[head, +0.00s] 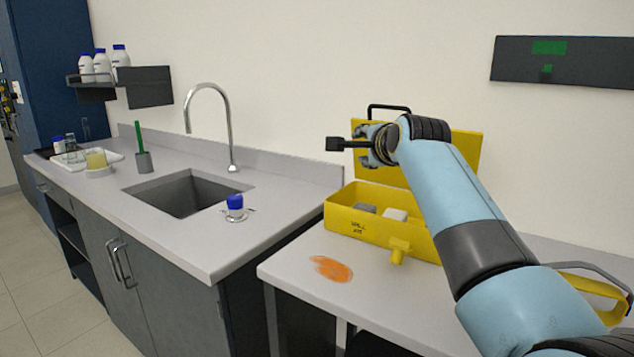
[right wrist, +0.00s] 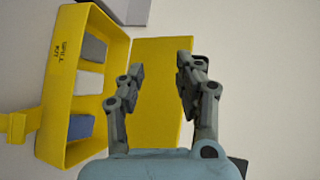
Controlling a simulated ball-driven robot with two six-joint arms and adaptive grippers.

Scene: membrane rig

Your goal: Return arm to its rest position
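My right arm (head: 450,210) reaches in from the right in the head view, raised over the bench. Its gripper (head: 345,143) is in front of the open lid of the yellow spill kit box (head: 375,228). In the right wrist view the two fingers of this gripper (right wrist: 161,62) stand apart with nothing between them. The yellow lid (right wrist: 160,100) shows behind them. The box holds a grey item (head: 365,208) and a white item (head: 396,214); a blue-grey item (right wrist: 80,127) also shows in the wrist view. My left gripper is not in view.
An orange spill (head: 331,269) lies on the bench left of the box. A yellow handled object (head: 597,292) is partly hidden behind my arm. A sink (head: 188,193), tap (head: 229,130) and blue-capped bottle (head: 235,207) are on the left counter. A dark panel (head: 590,62) hangs above.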

